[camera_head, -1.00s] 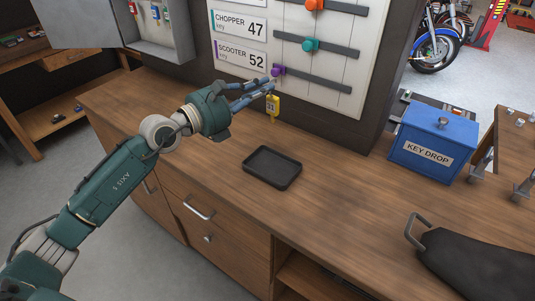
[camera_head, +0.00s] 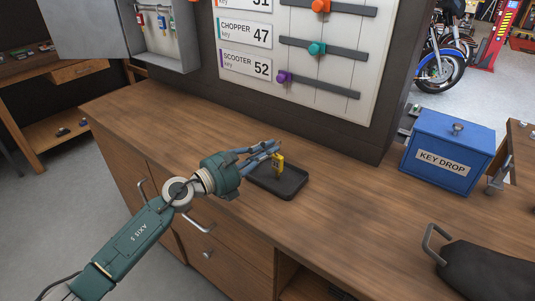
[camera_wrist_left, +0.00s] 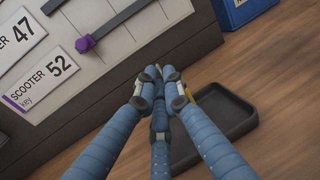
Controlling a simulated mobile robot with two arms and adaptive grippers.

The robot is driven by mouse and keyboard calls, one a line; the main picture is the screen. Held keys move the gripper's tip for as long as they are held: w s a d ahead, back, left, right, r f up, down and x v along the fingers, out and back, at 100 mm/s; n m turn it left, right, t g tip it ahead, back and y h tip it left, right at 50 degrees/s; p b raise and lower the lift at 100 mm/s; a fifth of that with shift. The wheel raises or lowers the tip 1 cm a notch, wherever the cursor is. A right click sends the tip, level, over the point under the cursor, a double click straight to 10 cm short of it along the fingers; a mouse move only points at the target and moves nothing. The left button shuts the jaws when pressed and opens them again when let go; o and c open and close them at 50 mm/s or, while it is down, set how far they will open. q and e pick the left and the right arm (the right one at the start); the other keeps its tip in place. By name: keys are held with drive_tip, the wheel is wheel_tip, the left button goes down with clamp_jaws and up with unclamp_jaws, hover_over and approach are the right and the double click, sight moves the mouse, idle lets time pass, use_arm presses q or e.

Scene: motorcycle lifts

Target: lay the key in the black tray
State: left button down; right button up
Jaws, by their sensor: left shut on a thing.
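The key has a yellow tag (camera_head: 278,162) and hangs from my left gripper (camera_head: 272,148), whose fingers are closed on it. The black tray (camera_head: 293,188) lies on the wooden counter, and the tag hangs over it. I cannot tell whether the tag touches the tray floor. In the left wrist view my left gripper's fingers (camera_wrist_left: 158,90) meet at the tips, with the black tray (camera_wrist_left: 236,118) beyond and to the right. Only a sliver of yellow shows there behind the fingers. My right gripper is not in view.
A blue KEY DROP box (camera_head: 447,150) stands on the counter (camera_head: 345,215) at the right. A dark bag (camera_head: 490,272) with a handle lies at the front right. The white key board (camera_head: 300,60) rises behind. The counter around the tray is clear.

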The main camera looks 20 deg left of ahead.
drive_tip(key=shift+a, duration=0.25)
use_arm(q)
drive_tip(key=shift+f, duration=0.15)
drive_tip(key=c, duration=1.9)
unclamp_jaws()
drive_tip(key=shift+o, duration=0.2)
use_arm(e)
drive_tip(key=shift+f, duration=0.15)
